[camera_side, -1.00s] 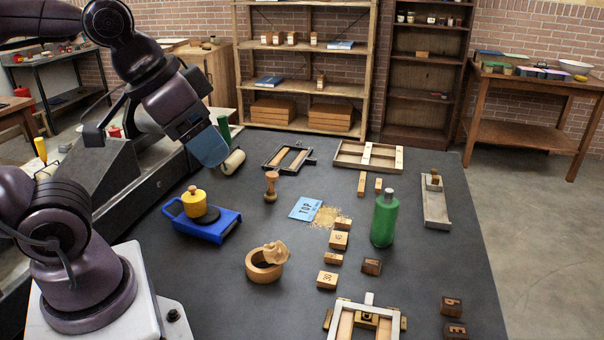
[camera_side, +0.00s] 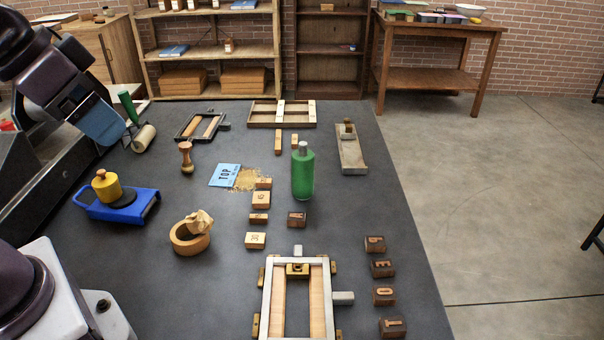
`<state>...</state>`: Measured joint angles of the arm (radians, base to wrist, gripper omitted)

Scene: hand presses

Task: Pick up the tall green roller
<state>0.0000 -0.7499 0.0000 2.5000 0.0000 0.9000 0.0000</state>
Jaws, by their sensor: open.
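A tall green cylinder with a grey cap (camera_side: 302,174) stands upright on the dark table, right of the centre. A second item with green on it, a cream roller (camera_side: 145,138) with a green upright handle (camera_side: 128,106), is at the left back of the table. My gripper (camera_side: 106,128) hangs at the left, its blue end just left of the cream roller in the picture, far from the green cylinder. It is open, with nothing seen in it, though its fingers are hard to make out. I cannot tell whether it touches the cream roller.
A wooden stamp handle (camera_side: 186,157), a blue stand with a yellow knob (camera_side: 118,202), a wooden bowl (camera_side: 190,238) and a blue TOP card (camera_side: 225,175) lie left of the cylinder. Wooden blocks (camera_side: 297,219) sit close before it. A framed press (camera_side: 264,300) is at the front.

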